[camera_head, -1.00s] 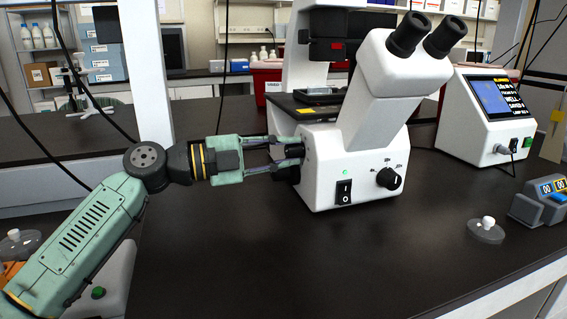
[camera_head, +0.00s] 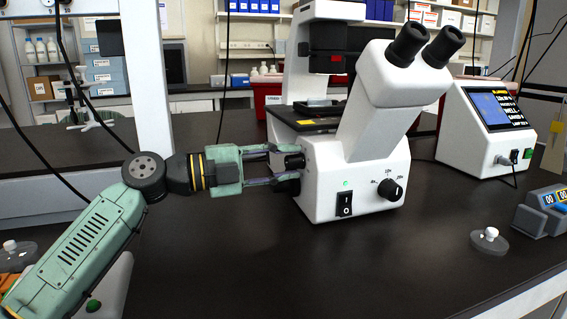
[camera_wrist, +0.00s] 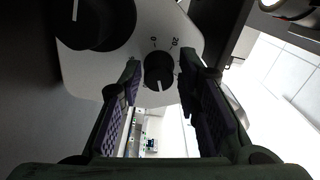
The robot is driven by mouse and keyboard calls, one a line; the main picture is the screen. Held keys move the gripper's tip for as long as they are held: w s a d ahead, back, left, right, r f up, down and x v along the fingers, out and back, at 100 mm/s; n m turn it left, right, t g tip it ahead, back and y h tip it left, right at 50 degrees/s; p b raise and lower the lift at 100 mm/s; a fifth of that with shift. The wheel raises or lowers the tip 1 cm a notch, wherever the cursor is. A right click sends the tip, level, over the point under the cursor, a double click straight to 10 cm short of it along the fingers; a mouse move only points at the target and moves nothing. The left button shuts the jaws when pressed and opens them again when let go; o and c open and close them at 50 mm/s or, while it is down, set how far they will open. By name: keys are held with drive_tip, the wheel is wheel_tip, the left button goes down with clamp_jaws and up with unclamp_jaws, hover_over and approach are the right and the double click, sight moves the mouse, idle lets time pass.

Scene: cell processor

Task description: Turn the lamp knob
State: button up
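The white microscope (camera_head: 372,140) stands on the dark bench, and my gripper (camera_head: 299,164) reaches its left side from the left. In the wrist view a small black knob (camera_wrist: 159,74) with a white pointer line and the marks 0 and 20 sits on the white side panel. My gripper (camera_wrist: 160,67) is open, with one finger on either side of this small knob. I cannot tell whether the pads touch it. A larger black knob (camera_wrist: 97,22) lies to the upper left in the wrist view. The fingers partly hide the side knobs in the head view.
The microscope front has a power switch (camera_head: 344,203), a lit green light and a black dial (camera_head: 389,189). A white device with a screen (camera_head: 487,130) stands at the right. A small clear dish (camera_head: 489,242) lies right on the bench. The bench front is clear.

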drive_tip(key=v, duration=1.2)
drive_tip(key=shift+s, duration=0.1)
